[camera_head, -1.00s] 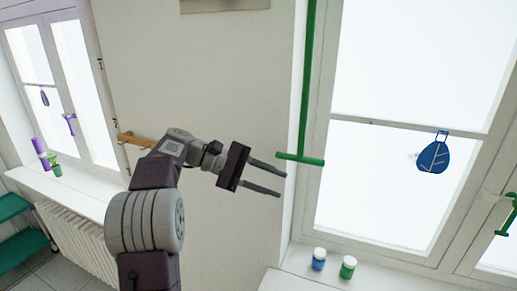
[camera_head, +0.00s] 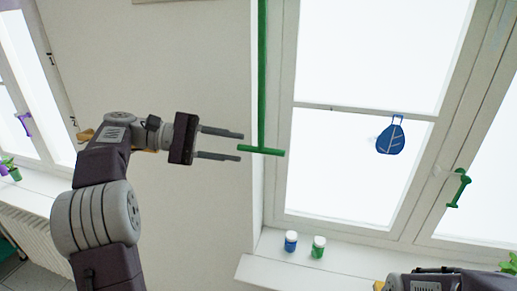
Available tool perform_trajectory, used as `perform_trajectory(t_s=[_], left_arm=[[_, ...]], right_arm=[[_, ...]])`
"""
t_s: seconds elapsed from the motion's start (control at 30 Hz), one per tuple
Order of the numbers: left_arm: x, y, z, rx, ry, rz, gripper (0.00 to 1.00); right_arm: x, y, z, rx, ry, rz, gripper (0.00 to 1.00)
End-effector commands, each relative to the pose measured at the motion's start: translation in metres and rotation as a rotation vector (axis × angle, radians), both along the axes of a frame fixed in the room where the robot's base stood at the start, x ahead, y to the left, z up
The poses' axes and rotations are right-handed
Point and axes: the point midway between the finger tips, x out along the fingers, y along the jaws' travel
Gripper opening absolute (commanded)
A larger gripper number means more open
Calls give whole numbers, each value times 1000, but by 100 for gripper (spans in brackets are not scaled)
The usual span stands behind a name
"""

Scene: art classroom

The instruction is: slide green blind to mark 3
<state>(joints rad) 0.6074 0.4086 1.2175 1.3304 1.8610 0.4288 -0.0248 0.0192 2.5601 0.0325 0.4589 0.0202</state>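The green blind's pull (camera_head: 261,80) is a long vertical green bar ending in a short crossbar (camera_head: 261,150), in front of the wall edge left of the window. My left gripper (camera_head: 241,145) points right, open and empty, with its fingertips close to the left end of the crossbar; I cannot tell whether they touch. My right arm (camera_head: 440,281) shows only in part at the bottom right; its fingers are out of view.
A blue jar (camera_head: 290,241) and a green jar (camera_head: 318,247) stand on the sill (camera_head: 350,268). A green window handle (camera_head: 459,188) is at the right. A purple handle (camera_head: 23,124) is at the far left window.

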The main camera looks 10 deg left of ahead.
Motion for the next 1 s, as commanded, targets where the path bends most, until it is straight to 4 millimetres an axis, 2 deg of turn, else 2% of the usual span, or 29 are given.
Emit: perform_trajectory(t_s=[0.1,0.3,0.63,0.77,1.0], left_arm=[[6,-26,-2,-1,3,-5,36],[16,-53,-9,0,2,-2,36],[18,-59,-13,1,0,0,36],[18,-59,-13,1,0,0,0],[17,-59,-13,1,1,-2,0]], right_arm=[[0,0,9,0,0,0,61],[0,0,18,0,0,0,61],[0,0,18,0,0,0,61],[0,0,18,0,0,0,61],[0,0,18,0,0,0,61]])
